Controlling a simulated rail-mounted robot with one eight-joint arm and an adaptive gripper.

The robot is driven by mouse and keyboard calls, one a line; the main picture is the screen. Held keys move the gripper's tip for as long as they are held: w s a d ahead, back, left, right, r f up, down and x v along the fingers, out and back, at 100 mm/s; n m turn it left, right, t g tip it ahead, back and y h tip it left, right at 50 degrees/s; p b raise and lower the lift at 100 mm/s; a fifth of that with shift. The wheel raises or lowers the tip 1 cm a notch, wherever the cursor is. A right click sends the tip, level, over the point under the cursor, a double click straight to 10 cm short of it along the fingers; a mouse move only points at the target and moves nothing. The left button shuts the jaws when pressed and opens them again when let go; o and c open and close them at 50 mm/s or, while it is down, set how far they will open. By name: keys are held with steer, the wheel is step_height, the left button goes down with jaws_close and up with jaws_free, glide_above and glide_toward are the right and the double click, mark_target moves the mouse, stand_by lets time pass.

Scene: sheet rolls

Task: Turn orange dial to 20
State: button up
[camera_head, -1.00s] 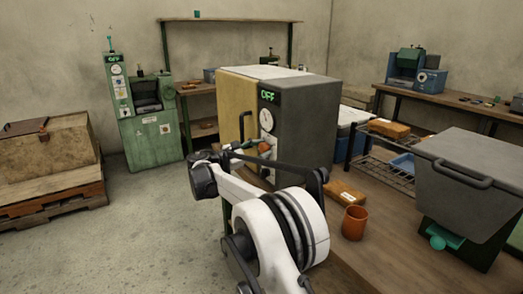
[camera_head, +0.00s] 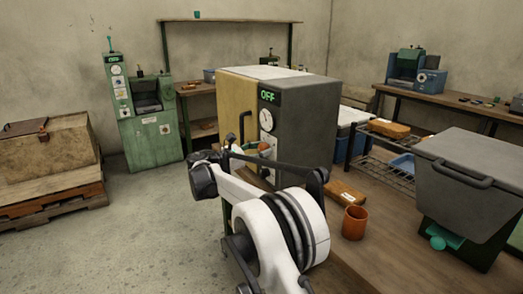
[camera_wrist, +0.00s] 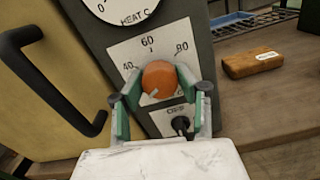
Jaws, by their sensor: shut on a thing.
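The orange dial (camera_wrist: 160,76) is on the dark grey front panel of an oven-like box (camera_head: 300,122). Its scale shows 40, 60 and 80. A pale mark on the dial points to the lower left; the number there is hidden by a finger. My gripper (camera_wrist: 158,79) is shut on the dial, with one green finger on each side. In the head view the dial (camera_head: 265,147) is small and partly covered, and my gripper (camera_head: 254,151) is at it. The box display reads OFF.
A HEAT C gauge (camera_wrist: 124,6) is above the dial and a black knob (camera_wrist: 181,125) is below it. A black door handle (camera_wrist: 30,80) sticks out at the left. An orange-brown block (camera_wrist: 252,63) and an orange cup (camera_head: 354,223) stand on the bench.

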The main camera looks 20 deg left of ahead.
steer(key=o, duration=1.2)
steer(key=shift+c, duration=0.2)
steer(key=shift+s, duration=0.1)
steer(key=v, duration=1.2)
